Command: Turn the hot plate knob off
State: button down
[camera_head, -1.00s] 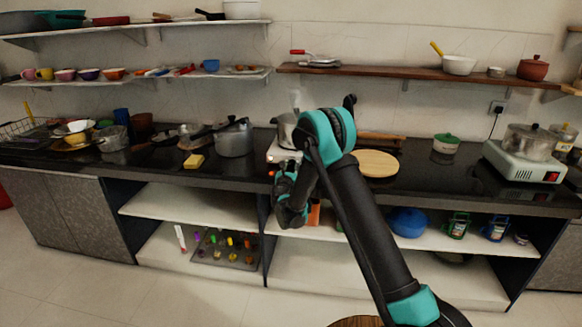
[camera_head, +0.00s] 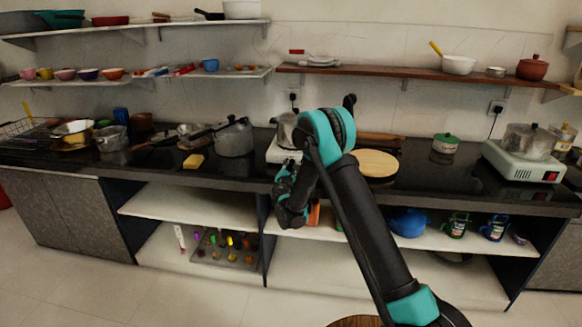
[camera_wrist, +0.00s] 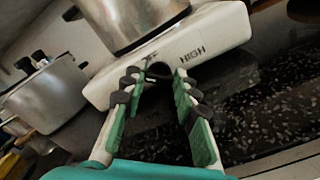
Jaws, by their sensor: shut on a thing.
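The white hot plate (camera_head: 278,156) stands at the counter's front edge, partly hidden behind my arm. A metal pot (camera_head: 284,130) sits on it. In the wrist view the hot plate (camera_wrist: 225,32) shows its front face with the word HIGH, and the pot's base (camera_wrist: 135,22) is above. The dark knob (camera_wrist: 159,72) is between my fingertips at the front face, mostly hidden by them. My gripper (camera_wrist: 158,78) is shut on the knob. In the head view my gripper (camera_head: 284,180) is in front of the hot plate, its fingertips hard to make out.
A second white hot plate (camera_head: 520,170) with a pot stands at the right. A round wooden board (camera_head: 377,164) lies right of my arm. A lidded pot (camera_head: 234,140) and a yellow sponge (camera_head: 193,161) are to the left. Shelves below the counter hold several items.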

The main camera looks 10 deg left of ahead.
jog(key=shift+m, duration=0.3)
jog(key=c, duration=1.2)
grip_release()
jog(key=shift+o, duration=0.2)
